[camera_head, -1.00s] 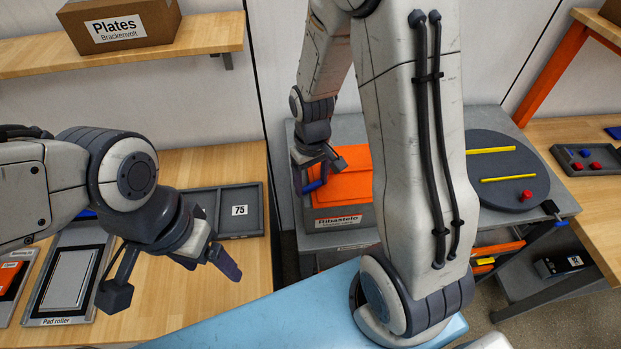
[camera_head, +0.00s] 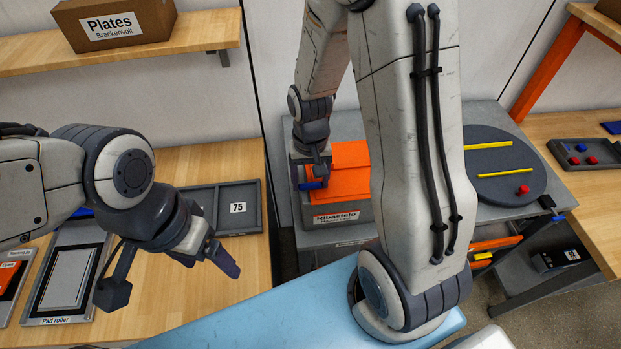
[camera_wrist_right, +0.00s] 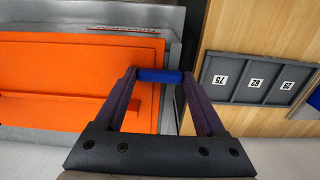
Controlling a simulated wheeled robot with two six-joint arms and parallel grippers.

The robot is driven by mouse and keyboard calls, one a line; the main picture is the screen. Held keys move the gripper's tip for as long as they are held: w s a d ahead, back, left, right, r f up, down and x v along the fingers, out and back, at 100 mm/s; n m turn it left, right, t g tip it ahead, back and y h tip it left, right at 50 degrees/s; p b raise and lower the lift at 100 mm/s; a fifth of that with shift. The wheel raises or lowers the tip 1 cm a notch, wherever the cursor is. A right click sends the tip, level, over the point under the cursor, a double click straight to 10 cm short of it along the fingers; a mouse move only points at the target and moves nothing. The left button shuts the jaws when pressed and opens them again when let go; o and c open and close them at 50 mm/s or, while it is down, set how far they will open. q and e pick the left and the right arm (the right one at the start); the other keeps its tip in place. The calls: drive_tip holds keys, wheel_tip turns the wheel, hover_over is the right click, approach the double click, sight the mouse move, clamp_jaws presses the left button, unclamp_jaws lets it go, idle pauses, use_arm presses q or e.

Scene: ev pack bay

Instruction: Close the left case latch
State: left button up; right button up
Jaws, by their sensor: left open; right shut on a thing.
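The case (camera_head: 347,213) is a grey box with an orange lid (camera_head: 345,165) and a "Ribastelo" label, on a grey bench behind my right arm. A blue latch bar (camera_head: 313,185) is at its left side. My right gripper (camera_head: 316,178) is at that side, pointing down. In the right wrist view, the fingers (camera_wrist_right: 160,82) are shut on the blue latch bar (camera_wrist_right: 160,75), with the orange lid (camera_wrist_right: 70,80) to the left. The latch's seat is hidden. My left gripper (camera_head: 222,262) is open and empty above the wooden table, well apart from the case.
A dark round turntable (camera_head: 500,170) with yellow strips and a red knob is right of the case. A grey divided tray (camera_head: 240,195) lies on the wooden table (camera_head: 200,310) at left. A light blue surface (camera_head: 260,318) is in front. A gap separates wooden table and bench.

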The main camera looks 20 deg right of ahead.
sight(310, 184)
drive_tip(key=shift+w, duration=0.1)
drive_tip(key=o, duration=1.3)
drive_tip(key=shift+r, duration=0.1)
wheel_tip(310, 184, up, 10)
drive_tip(key=shift+r+b, duration=0.2)
drive_tip(key=shift+b, duration=0.5)
